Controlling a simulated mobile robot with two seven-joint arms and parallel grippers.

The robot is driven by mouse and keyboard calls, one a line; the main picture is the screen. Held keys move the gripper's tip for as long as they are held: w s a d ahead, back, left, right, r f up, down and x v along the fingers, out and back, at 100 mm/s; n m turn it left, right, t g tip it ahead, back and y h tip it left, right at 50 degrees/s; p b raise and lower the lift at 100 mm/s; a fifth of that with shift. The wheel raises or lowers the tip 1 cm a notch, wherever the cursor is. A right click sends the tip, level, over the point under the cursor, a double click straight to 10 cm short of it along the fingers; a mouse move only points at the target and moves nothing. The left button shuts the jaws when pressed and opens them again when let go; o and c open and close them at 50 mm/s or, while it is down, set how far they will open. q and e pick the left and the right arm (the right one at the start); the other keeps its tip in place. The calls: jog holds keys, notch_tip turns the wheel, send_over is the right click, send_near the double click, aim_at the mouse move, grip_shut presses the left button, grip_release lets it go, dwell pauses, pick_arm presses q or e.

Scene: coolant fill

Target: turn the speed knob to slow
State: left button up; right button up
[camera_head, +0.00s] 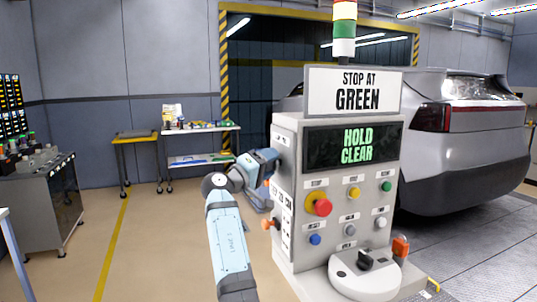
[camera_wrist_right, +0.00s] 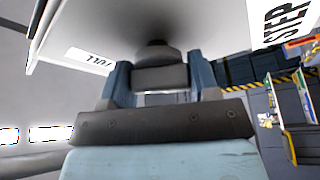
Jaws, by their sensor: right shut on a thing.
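The grey console (camera_head: 290,135) has controls on its front and left side. My right gripper (camera_head: 274,160) is at its left side, high up, with the fingers against that face. In the right wrist view my right gripper (camera_wrist_right: 160,80) is shut on a dark round knob (camera_wrist_right: 157,51), with a blue finger on either side of it. A white label (camera_wrist_right: 90,60), upside down and seemingly reading FULL, is beside the knob. The knob's setting cannot be read. In the head view the gripper hides this knob. My left gripper is in neither view.
The console screen (camera_head: 352,145) reads HOLD CLEAR under a STOP AT GREEN sign (camera_head: 353,92). A red emergency button (camera_head: 321,207) and several coloured buttons are on the front. An orange-ended part (camera_head: 268,224) sticks out below my gripper. A car (camera_head: 465,125) stands behind.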

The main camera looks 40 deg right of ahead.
jog(key=n+p, duration=0.2)
jog(key=shift+r+y+p, duration=0.3)
jog(key=shift+r, duration=0.1)
jog(key=n+y+p, duration=0.2)
jog(key=n+p, duration=0.3)
jog(key=p, duration=0.4)
jog(key=n+p, duration=0.2)
jog(key=p, duration=0.2)
jog(key=n+y+p, duration=0.1)
jog(key=n+p, duration=0.1)
jog(key=p, duration=0.3)
jog(key=shift+f+g+y, duration=0.2)
jog(key=shift+g+y, duration=0.1)
jog(key=shift+g, duration=0.1)
jog(key=shift+f+n+g+p, duration=0.1)
jog(key=shift+n+g+p, duration=0.2)
jog(key=shift+n+p, duration=0.4)
jog(key=shift+f+n+y+p, duration=0.15)
jog(key=shift+n+y+p, duration=0.15)
jog(key=shift+y+p, duration=0.15)
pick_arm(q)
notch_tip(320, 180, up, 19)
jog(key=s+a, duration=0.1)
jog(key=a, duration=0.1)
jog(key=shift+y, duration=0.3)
pick_arm(e)
jog(key=shift+f, duration=0.1)
